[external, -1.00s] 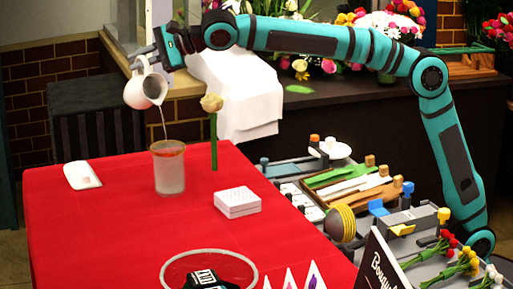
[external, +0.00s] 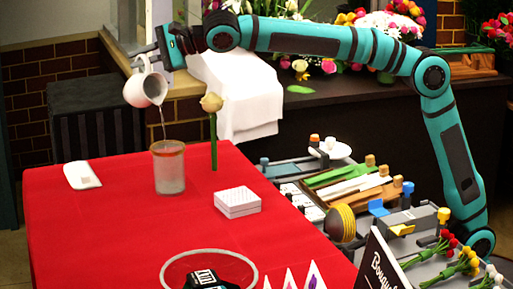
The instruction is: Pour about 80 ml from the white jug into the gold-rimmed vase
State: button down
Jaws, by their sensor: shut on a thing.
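The white jug (external: 145,88) is tilted in the air above and to the left of the vase, its mouth facing down to the right. A thin stream of water (external: 163,125) runs from its lip down to the vase. The gold-rimmed vase (external: 169,172) is frosted glass and stands upright on the red table. Its gold rim is at the top; the liquid level inside is hard to make out. My gripper (external: 148,58) is shut on the jug, at its upper side. Part of the grip is hidden by the jug and gripper body.
A cream rose (external: 212,128) stands upright just right of the vase. A white box (external: 237,202), a folded white cloth (external: 82,175) and a round clear-rimmed dish (external: 209,270) are on the red table (external: 110,235). A tool tray (external: 335,190) is at right.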

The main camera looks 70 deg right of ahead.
jog(key=shift+s+a+r+p, duration=0.2)
jog(key=shift+s+r+p, duration=0.05)
jog(key=shift+s+p, duration=0.2)
dwell(0.3)
jog(key=shift+r+n+t+p, duration=0.15)
jog(key=shift+n+t+p, duration=0.15)
jog(key=shift+n+t, duration=0.1)
jog(key=shift+s+a+r+p, duration=0.15)
jog(key=shift+s+p, duration=0.05)
jog(key=shift+p, duration=0.15)
dwell(0.3)
jog(key=shift+w+d+f+m+g, duration=0.15)
jog(key=shift+w+d+f, duration=0.15)
jog(key=shift+w, duration=0.3)
jog(key=shift+w+d+f+m+g, duration=0.15)
jog(key=shift+w+d, duration=0.1)
jog(key=shift+w, duration=0.3)
jog(key=shift+w+d+f+m+g+b, duration=0.25)
jog(key=shift+w+f+m+g+b, duration=0.15)
jog(key=shift+w+f+g+b, duration=0.15)
jog(key=shift+w+d+f+m+g+b, duration=0.25)
jog(key=shift+w+f+m+g+b, duration=0.15)
jog(key=shift+f+g, duration=0.25)
jog(key=shift+w+d+f+m+g, duration=0.1)
jog(key=shift+w+f+m+g, duration=0.15)
jog(key=shift+f+m+g, duration=0.35)
jog(key=shift+f+y, duration=0.15)
jog(key=shift+y, duration=0.15)
